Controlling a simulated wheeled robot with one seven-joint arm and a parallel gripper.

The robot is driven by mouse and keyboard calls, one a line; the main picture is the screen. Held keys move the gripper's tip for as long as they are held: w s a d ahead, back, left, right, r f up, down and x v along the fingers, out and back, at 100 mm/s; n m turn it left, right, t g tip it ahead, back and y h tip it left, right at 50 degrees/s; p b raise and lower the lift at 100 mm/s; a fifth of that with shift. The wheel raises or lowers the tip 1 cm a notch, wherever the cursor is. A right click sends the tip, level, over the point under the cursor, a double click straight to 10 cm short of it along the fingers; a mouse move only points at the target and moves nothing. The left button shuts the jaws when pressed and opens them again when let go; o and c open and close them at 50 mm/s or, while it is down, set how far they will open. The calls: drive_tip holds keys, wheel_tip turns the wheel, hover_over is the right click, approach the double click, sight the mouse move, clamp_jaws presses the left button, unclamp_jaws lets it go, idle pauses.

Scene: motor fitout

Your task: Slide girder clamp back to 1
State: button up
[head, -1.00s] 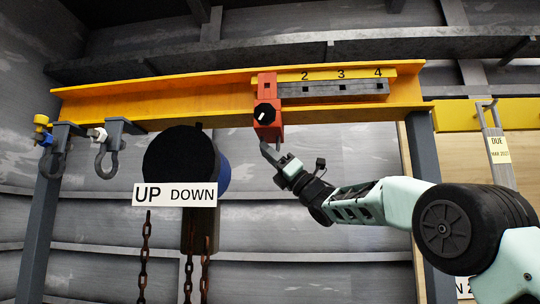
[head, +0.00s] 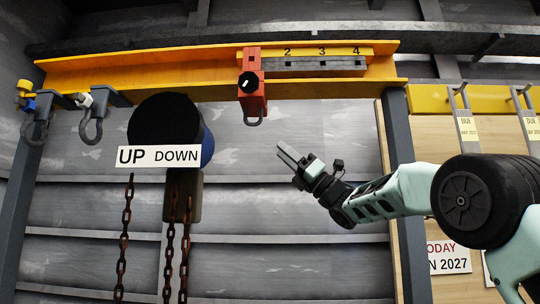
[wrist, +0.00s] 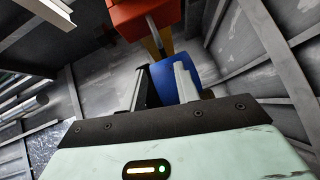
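The girder clamp (head: 252,85) is a red block with a black knob (head: 249,83) and a grey shackle under it. It sits on the yellow girder (head: 160,88), at the left end of the numbered scale (head: 313,63). The digits 2, 3 and 4 show to its right; no 1 is visible. My gripper (head: 288,153) is below and right of the clamp, apart from it. In the wrist view, my gripper's fingers (wrist: 163,80) stand apart with nothing held between them. The red clamp also shows at the top of that view (wrist: 143,15).
A dark hoist (head: 165,120) with an UP DOWN sign (head: 160,156) and rusty chains hangs left of the clamp. Two shackles hang at the girder's left end. A grey post (head: 397,130) and a board with tagged hooks stand at right. Open space surrounds my gripper.

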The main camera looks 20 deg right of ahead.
drive_tip(key=b+v, duration=0.1)
drive_tip(key=v, duration=0.3)
idle(0.5)
